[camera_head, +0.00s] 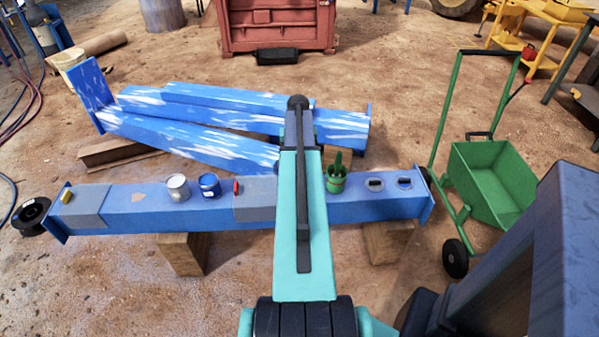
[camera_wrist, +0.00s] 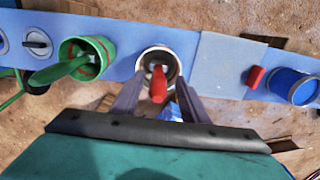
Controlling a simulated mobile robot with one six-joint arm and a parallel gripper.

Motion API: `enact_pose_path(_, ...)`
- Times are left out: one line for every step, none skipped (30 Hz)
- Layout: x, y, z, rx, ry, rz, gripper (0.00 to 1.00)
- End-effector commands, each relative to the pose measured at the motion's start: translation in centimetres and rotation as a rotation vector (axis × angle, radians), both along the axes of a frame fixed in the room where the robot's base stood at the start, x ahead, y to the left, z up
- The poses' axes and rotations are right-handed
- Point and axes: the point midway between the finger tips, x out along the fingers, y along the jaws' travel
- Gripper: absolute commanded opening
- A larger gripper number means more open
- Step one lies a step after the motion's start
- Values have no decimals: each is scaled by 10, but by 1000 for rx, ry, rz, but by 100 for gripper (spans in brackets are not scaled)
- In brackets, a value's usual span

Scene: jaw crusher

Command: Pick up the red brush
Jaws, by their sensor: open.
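The red brush (camera_wrist: 159,84) stands in an open can (camera_wrist: 172,62) with a light rim, its red handle sticking up toward the wrist camera. My gripper (camera_wrist: 158,92) is open, with one finger on each side of the red handle in the wrist view. I cannot tell whether either finger touches the handle or the can. In the head view my own arm covers the middle of the blue beam (camera_head: 360,207), and neither the brush nor the gripper shows there.
To the right are a grey patch (camera_wrist: 226,60), a red block (camera_wrist: 255,76) and a blue can (camera_wrist: 293,86). A green cart (camera_head: 492,180) stands at the right.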

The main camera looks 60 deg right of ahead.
Motion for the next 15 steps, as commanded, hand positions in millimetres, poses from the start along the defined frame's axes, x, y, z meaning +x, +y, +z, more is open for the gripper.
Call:
enact_pose_path(-1, -1, -6, 2, 1, 0, 41)
enact_pose_path(-2, -1, -9, 2, 2, -1, 41)
enact_pose_path(-2, -1, -14, 2, 2, 0, 41)
enact_pose_path(-2, -1, -17, 2, 1, 0, 41)
enact_pose_path(-1, -1, -20, 2, 1, 0, 41)
enact_pose_path(-1, -1, -23, 1, 1, 0, 41)
enact_pose_path(-1, -1, -26, 1, 1, 0, 41)
enact_pose_path(-1, -1, -27, 1, 1, 0, 41)
enact_pose_path(-1, -1, -29, 1, 1, 0, 41)
enact_pose_path(-1, -1, -30, 1, 1, 0, 41)
enact_pose_path(-1, -1, -31, 1, 1, 0, 41)
enact_pose_path(-1, -1, -31, 1, 1, 0, 41)
enact_pose_path(-1, -1, -31, 0, 0, 0, 41)
enact_pose_path(-1, -1, -31, 0, 0, 0, 41)
enact_pose_path(-1, -1, -31, 0, 0, 0, 41)
